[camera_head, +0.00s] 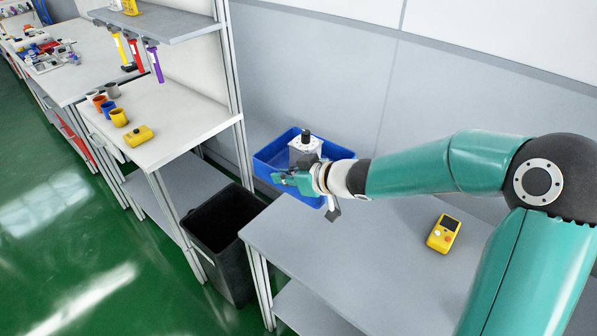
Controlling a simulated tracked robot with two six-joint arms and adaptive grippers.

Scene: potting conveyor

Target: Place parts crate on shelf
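The blue parts crate (266,172) is at the back left corner of the right-hand grey table (330,245), close to the wall. A white and grey part with a dark top (305,146) stands in it. My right gripper (284,179) reaches in from the right and overlaps the crate's front rim. Its fingertips are small and partly hidden, so I cannot tell if they grip the rim. I cannot tell whether the crate rests on the table or hangs above it. A grey upper shelf (165,24) is at the upper left. My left gripper is not in view.
A black bin (232,262) stands between the right-hand table and the white workbench (185,115). Several coloured cups and a yellow device (139,135) sit on the bench. Hammers (136,52) hang under the shelf. A yellow handheld device (443,234) lies on the table.

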